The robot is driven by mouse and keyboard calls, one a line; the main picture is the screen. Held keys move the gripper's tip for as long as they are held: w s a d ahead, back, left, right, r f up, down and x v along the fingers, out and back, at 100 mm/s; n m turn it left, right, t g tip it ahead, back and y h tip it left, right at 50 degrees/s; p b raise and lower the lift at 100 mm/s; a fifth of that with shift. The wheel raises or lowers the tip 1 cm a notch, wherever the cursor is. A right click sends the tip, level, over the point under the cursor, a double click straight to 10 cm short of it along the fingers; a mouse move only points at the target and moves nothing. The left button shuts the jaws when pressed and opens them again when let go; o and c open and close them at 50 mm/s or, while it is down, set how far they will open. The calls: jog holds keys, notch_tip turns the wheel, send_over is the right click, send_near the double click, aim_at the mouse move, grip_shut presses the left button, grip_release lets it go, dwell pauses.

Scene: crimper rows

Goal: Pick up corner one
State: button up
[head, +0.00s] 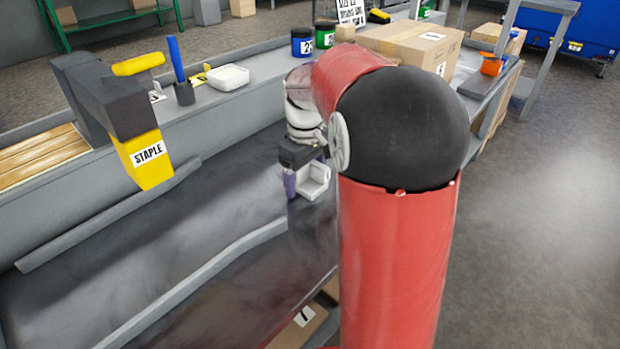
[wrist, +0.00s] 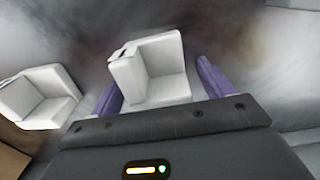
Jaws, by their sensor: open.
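A white corner piece (wrist: 155,70), with upright walls meeting over a flat base, sits between the two purple fingers of my gripper (wrist: 158,84) in the wrist view. My gripper is open, with one finger on each side of the piece. I cannot tell whether the fingers touch it. A white corner piece also shows at the gripper (head: 314,182) in the head view, on the dark grey work surface. A second white corner piece (wrist: 40,97) lies to the left in the wrist view. I see no number on either piece.
A yellow and grey stapler arm (head: 150,160) marked STAPLE overhangs the left of the bench. Raised grey rails (head: 190,285) cross the work surface. A cardboard box (head: 410,42), dark cans (head: 302,42) and a white dish (head: 228,77) stand on the back ledge.

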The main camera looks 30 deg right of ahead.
jog(key=c, duration=1)
jog(key=shift+c, duration=0.2)
